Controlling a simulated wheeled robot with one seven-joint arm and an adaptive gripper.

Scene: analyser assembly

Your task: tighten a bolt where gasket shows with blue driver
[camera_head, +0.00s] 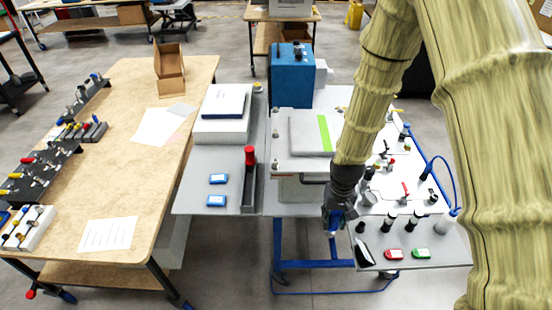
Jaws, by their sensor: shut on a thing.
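My gripper (336,222) is at the front of the blue-framed cart, low beside the left edge of the right-hand panel. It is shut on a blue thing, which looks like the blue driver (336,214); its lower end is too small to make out. A light grey housing (285,146) behind the gripper carries a grey plate with a green strip (324,133). Small bolt-like knobs (275,163) show along the housing's left edge. I cannot tell which bolt has gasket showing. My arm hides part of the housing's right side.
The right panel (445,238) holds several black-capped fittings, a red item (394,254) and a green item (422,253). A red-topped post (250,156) and two blue items (218,178) are on the left panel. A wooden bench (120,180) with tool racks stands left.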

